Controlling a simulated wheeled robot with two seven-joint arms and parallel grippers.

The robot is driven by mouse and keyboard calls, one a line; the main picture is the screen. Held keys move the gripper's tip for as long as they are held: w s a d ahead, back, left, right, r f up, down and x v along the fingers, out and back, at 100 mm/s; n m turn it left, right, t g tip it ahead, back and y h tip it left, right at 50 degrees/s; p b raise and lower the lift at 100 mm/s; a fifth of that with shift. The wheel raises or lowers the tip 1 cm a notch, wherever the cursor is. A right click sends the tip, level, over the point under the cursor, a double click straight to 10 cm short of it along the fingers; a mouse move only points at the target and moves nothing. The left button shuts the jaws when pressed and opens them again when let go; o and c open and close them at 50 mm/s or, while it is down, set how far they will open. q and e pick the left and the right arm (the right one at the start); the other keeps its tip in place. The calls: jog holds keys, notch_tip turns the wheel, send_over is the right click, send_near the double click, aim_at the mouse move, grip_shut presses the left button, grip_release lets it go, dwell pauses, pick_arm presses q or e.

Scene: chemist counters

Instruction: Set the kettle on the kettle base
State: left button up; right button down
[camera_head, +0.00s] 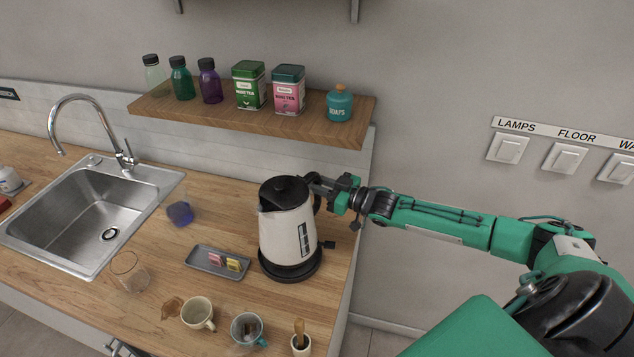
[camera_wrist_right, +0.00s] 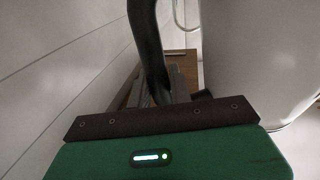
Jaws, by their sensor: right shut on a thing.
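The kettle (camera_head: 287,225) is white with a black lid and a black handle. It stands upright over the round black kettle base (camera_head: 290,271) at the right end of the wooden counter. Whether it is fully seated cannot be told. My right gripper (camera_head: 326,187) is at the upper right of the kettle, shut on its handle. In the right wrist view the black handle (camera_wrist_right: 147,45) runs down between the jaws, and the white kettle body (camera_wrist_right: 245,50) fills the right side. My left gripper is not in view.
A grey tray (camera_head: 203,266) with small packets lies left of the base. Mugs (camera_head: 198,313) (camera_head: 247,329) and a brush pot (camera_head: 300,345) stand in front. A glass (camera_head: 129,270), a blue item (camera_head: 180,212) and the sink (camera_head: 90,215) are left. A shelf (camera_head: 240,124) hangs behind.

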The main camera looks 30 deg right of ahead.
jog(key=shift+f+b, duration=0.6)
jog(key=shift+f, duration=0.4)
dwell(0.8)
jog(key=shift+f+b, duration=0.3)
jog(key=shift+f, duration=0.3)
dwell(0.4)
jog(key=c, duration=1.6)
grip_release()
jog(key=shift+o, duration=0.3)
jog(key=shift+s+f, duration=0.15)
jog(key=shift+f, duration=0.15)
jog(key=shift+p+v, duration=0.8)
jog(key=shift+v, duration=0.9)
jog(key=p, duration=0.4)
send_near(317, 201)
jog(key=shift+s+d+r, duration=0.1)
jog(key=shift+d+r, duration=0.15)
jog(key=shift+r, duration=0.3)
jog(key=shift+s+d+r, duration=0.1)
jog(key=shift+d+r, duration=0.15)
jog(key=shift+r, duration=0.3)
